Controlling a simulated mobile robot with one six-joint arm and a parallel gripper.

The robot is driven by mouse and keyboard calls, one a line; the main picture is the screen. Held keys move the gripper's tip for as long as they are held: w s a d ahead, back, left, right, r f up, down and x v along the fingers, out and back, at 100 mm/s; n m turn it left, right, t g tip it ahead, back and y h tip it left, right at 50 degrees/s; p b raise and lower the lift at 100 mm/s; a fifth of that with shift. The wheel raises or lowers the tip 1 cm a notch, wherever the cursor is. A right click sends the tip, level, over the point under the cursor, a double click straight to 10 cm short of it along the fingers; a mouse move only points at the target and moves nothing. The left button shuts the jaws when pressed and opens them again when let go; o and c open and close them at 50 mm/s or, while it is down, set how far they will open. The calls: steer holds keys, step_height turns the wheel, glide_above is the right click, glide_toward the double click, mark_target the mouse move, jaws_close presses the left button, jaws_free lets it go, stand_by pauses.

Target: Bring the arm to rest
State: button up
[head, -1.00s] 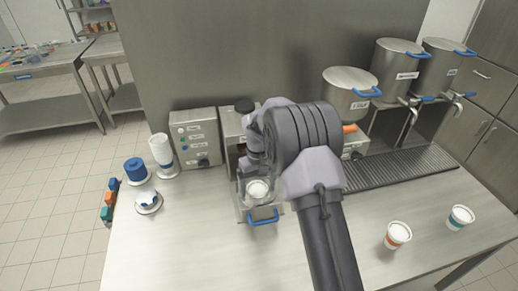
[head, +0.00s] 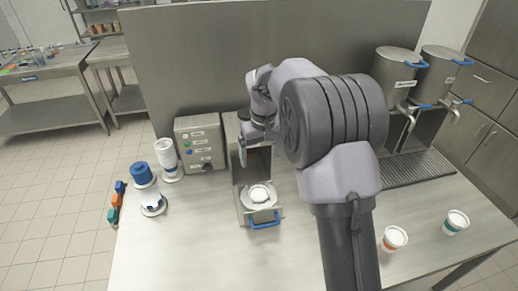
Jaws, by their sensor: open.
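My gripper (head: 250,148) is open and empty. It is raised in front of the upper part of the cup filler (head: 238,170), above its drawer. A white round cup or lid (head: 259,194) sits in the drawer (head: 263,217), which has a blue handle and stands out toward the front. My gripper is apart from it.
A control box (head: 199,142) stands left of the filler. A white cup stack (head: 167,157), a blue round piece (head: 141,173) and a small stand (head: 153,205) are at the left. Two cups (head: 394,239) (head: 456,222) stand at the right. Steel tanks (head: 397,70) stand behind. The front bench is clear.

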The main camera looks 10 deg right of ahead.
steer(key=s+a+r+m+t+b, duration=0.1)
steer(key=s+r+b, duration=0.15)
steer(key=s, duration=0.55)
steer(key=s+a+r+m+t+y+b, duration=0.15)
steer(key=s+b, duration=0.25)
steer(key=s, duration=0.4)
steer(key=s+a+r+m+t+b, duration=0.1)
steer(key=s+r+m+b, duration=0.15)
steer(key=s, duration=0.55)
steer(key=s+f+m+t+b, duration=0.1)
steer(key=s+f+b, duration=0.1)
steer(key=s+f, duration=0.4)
steer(key=s+a, duration=0.1)
steer(key=s, duration=0.2)
steer(key=shift+s+m, duration=0.2)
steer(key=shift+m, duration=0.1)
steer(key=shift+y, duration=0.25)
steer(key=shift+c, duration=0.2)
